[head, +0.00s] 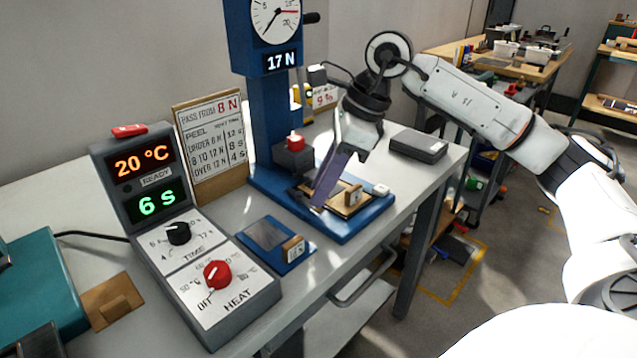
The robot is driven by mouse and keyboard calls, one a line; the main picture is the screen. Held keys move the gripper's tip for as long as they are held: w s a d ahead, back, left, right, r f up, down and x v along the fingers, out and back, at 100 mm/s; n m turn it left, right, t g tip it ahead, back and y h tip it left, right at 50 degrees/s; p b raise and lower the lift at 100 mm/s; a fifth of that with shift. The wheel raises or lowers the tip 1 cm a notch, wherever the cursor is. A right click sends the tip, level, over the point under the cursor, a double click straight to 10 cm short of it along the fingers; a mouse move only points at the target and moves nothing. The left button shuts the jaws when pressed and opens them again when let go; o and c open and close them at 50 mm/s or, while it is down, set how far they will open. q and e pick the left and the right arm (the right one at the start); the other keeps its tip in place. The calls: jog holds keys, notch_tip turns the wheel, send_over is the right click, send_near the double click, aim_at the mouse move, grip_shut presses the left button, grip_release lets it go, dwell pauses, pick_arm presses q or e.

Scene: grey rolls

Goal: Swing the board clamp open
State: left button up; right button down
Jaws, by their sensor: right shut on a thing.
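My right gripper (319,204) reaches down over the blue base of the test stand, its long dark fingers tilted and shut. Its tips are at the near left part of the board fixture, on what appears to be the board clamp; the fingers hide most of it, and how far it has swung cannot be told. The tan board (340,208) lies on the blue base (345,232), with a small upright wooden block (353,195) at its right, beside the fingers. My left gripper is not in view.
The blue stand column (258,110) with a dial and "17 N" display rises behind the fixture. A heat and time controller (200,262) stands at left, a blue pad (265,235) in front. A dark grey box (418,145) lies at right.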

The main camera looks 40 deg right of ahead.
jog(key=shift+d+n, duration=0.2)
jog(key=shift+n, duration=0.1)
jog(key=c, duration=1.6)
grip_release()
jog(key=shift+r, duration=0.1)
jog(key=p+v, duration=0.2)
jog(key=v, duration=0.8)
jog(key=shift+r, duration=0.1)
